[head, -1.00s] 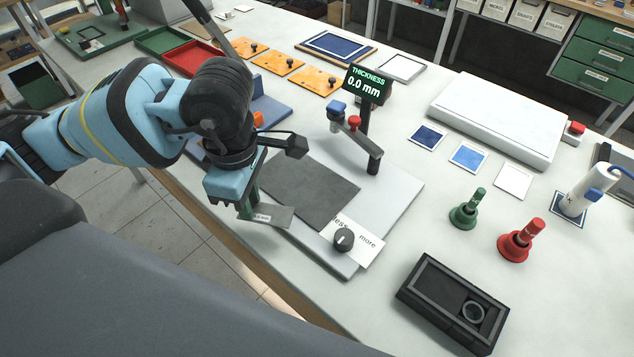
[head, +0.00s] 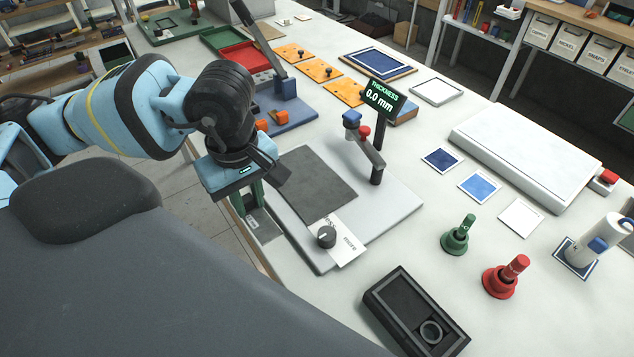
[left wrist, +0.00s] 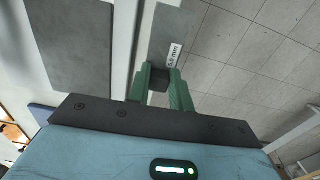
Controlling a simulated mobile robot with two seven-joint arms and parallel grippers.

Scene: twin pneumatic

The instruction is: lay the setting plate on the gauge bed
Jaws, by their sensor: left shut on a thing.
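My left gripper (head: 252,201) is shut on the setting plate (head: 264,228), a thin grey plate with a white label. In the left wrist view the plate (left wrist: 172,22) sticks out beyond the green fingers (left wrist: 158,85), its label reading what looks like 5.0 mm. The gauge bed (head: 313,186) is a dark grey flat surface on a pale base (head: 395,205); it also shows in the left wrist view (left wrist: 75,40). The plate is beside the base's left edge, off the bed, with floor visible beyond it. The bed is bare. My right gripper is out of view.
A gauge arm with a blue knob (head: 351,118) and a display (head: 384,101) reading 0.0 mm stands at the bed's far right. A black case (head: 412,318) and green and red stamps (head: 500,278) lie right.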

